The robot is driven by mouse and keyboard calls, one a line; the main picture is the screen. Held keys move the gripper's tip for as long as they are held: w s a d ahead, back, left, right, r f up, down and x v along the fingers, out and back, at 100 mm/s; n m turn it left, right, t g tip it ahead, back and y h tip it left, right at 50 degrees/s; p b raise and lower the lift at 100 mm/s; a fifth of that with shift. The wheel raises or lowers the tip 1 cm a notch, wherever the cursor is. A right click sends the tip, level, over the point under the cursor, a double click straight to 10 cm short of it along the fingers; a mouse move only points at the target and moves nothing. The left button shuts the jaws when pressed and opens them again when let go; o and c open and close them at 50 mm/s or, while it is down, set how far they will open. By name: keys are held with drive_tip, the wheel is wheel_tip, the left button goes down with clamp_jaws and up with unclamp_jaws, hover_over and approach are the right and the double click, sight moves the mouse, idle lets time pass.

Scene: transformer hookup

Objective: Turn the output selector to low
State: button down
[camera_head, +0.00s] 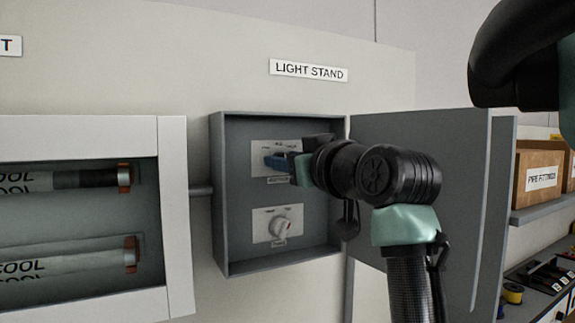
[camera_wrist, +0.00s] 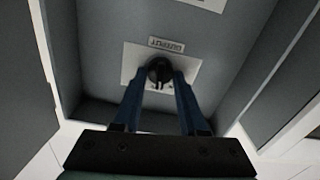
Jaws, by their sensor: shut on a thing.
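In the head view my gripper (camera_head: 276,161) reaches from the right to the upper plate (camera_head: 261,148) inside the open grey box and covers the knob there. The position marks are too small and partly hidden, so I cannot tell the setting.
A second, pale knob (camera_head: 280,225) sits on the lower plate. The grey box (camera_head: 217,190) hangs under a LIGHT STAND sign (camera_head: 308,70). Its door (camera_head: 465,200) stands open to the right, behind my arm. A case with tubes (camera_head: 175,200) is at the left.

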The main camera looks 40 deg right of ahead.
drive_tip(key=shift+a+n+b, duration=0.15)
drive_tip(key=shift+n+b, duration=1.5)
drive_tip(key=shift+n, duration=1.95)
drive_tip(key=shift+c, duration=2.2)
unclamp_jaws()
drive_tip(key=shift+a+f, duration=0.1)
drive_tip(key=shift+f, duration=0.05)
